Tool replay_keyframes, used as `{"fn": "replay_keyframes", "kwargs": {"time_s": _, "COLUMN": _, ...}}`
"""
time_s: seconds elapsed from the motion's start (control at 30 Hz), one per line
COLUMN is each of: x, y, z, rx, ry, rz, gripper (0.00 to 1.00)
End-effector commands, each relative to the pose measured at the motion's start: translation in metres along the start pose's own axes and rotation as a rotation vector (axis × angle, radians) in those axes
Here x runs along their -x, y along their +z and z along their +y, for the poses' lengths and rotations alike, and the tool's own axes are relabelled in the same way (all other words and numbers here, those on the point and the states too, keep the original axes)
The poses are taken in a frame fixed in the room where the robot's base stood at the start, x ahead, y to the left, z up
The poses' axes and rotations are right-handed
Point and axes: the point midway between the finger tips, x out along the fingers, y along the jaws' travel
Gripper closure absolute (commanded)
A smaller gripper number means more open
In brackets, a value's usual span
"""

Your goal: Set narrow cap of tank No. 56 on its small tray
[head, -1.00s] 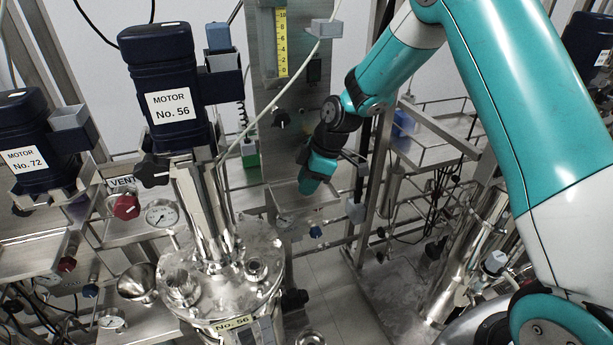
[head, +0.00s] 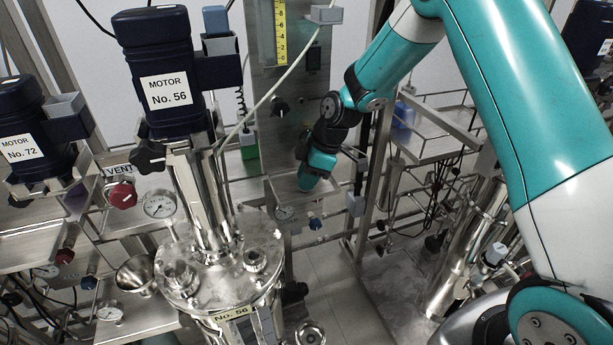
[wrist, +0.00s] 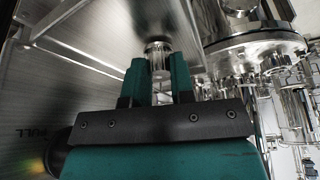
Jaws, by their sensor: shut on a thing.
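My gripper (wrist: 158,66) is shut on a small, shiny metal cap (wrist: 158,50), which sticks out past the two teal fingers in the wrist view. In the head view my gripper (head: 314,182) is to the right of the tank No. 56 lid (head: 215,285), over or close to a small steel tray (head: 282,194); the cap is hidden there. A flat steel surface (wrist: 85,70) fills the left of the wrist view. I cannot tell whether the cap touches it. The steel lid of a vessel (wrist: 255,47) stands at the right of that view.
The motor No. 56 (head: 165,90) stands on a column above the tank. A gauge (head: 159,204) and a funnel (head: 136,275) are left of the lid. A steel post (head: 283,100) rises behind my gripper. Frame bars and cables stand to the right.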

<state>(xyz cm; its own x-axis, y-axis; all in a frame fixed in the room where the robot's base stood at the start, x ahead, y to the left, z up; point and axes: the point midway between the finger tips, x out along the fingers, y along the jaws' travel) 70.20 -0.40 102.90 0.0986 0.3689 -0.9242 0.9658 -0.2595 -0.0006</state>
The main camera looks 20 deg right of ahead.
Motion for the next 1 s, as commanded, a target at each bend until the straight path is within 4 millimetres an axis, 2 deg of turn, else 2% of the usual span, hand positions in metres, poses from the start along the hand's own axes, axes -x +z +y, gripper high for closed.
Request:
{"fn": "replay_keyframes", "kwargs": {"time_s": 0.17, "x": -0.004, "y": 0.002, "z": 0.000, "rx": 0.000, "ry": 0.000, "rz": 0.000, "gripper": 1.00}}
{"fn": "replay_keyframes", "kwargs": {"time_s": 0.2, "x": -0.003, "y": 0.001, "z": 0.000, "rx": 0.000, "ry": 0.000, "rz": 0.000, "gripper": 0.70}}
{"fn": "replay_keyframes", "kwargs": {"time_s": 0.3, "x": -0.003, "y": 0.001, "z": 0.000, "rx": 0.000, "ry": 0.000, "rz": 0.000, "gripper": 0.48}}
{"fn": "replay_keyframes", "kwargs": {"time_s": 0.67, "x": 0.002, "y": 0.001, "z": 0.000, "rx": 0.000, "ry": 0.000, "rz": 0.000, "gripper": 0.48}}
{"fn": "replay_keyframes", "kwargs": {"time_s": 1.0, "x": 0.043, "y": 0.000, "z": 0.001, "rx": -0.001, "ry": 0.002, "rz": 0.000, "gripper": 0.48}}
